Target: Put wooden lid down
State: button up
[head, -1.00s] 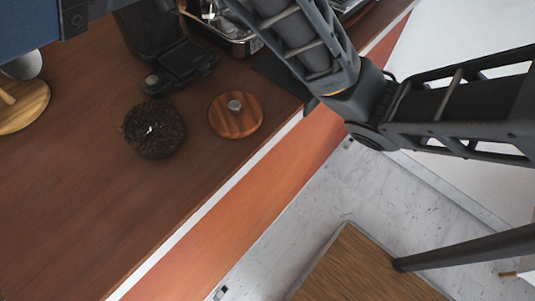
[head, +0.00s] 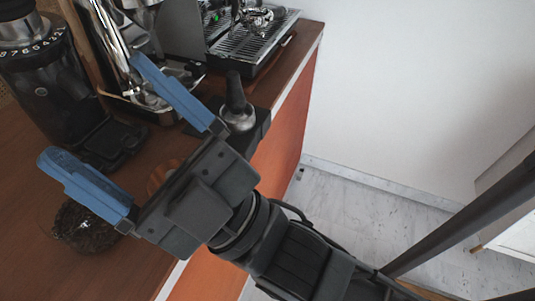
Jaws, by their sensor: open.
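The round wooden lid (head: 160,176) lies on the brown counter, mostly hidden behind my gripper's body. Only a part of its rim and top shows, and its knob is hidden. My gripper (head: 96,112) is open, with its two blue fingers spread wide and nothing between them. It is above the counter, between the camera and the lid. The round dark container of coffee beans (head: 84,228) is on the counter to the lower left of the lid, partly covered by one finger and the gripper body.
A black grinder (head: 45,85) stands at the left. An espresso machine (head: 255,45) stands at the back. A tamper (head: 238,108) stands on a dark block near the counter's right edge. Open counter (head: 35,265) lies at lower left; floor lies right of the counter.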

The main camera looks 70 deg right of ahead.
jog(key=s+d+f+m+g, duration=0.2)
jog(key=s+f+g, duration=0.2)
jog(key=s+f, duration=0.2)
jog(key=s+d+f+m+g, duration=0.2)
jog(key=s+f+m+g, duration=0.1)
jog(key=s+f, duration=0.3)
jog(key=s+d+f+m+g+h, duration=0.1)
jog(key=s+d+f+m+g, duration=0.1)
jog(key=s+f+g, duration=0.3)
notch_tip(320, 180, down, 4)
jog(key=shift+s+d+f+m, duration=0.1)
jog(key=shift+s+d+m, duration=0.2)
jog(key=shift+s+d, duration=0.3)
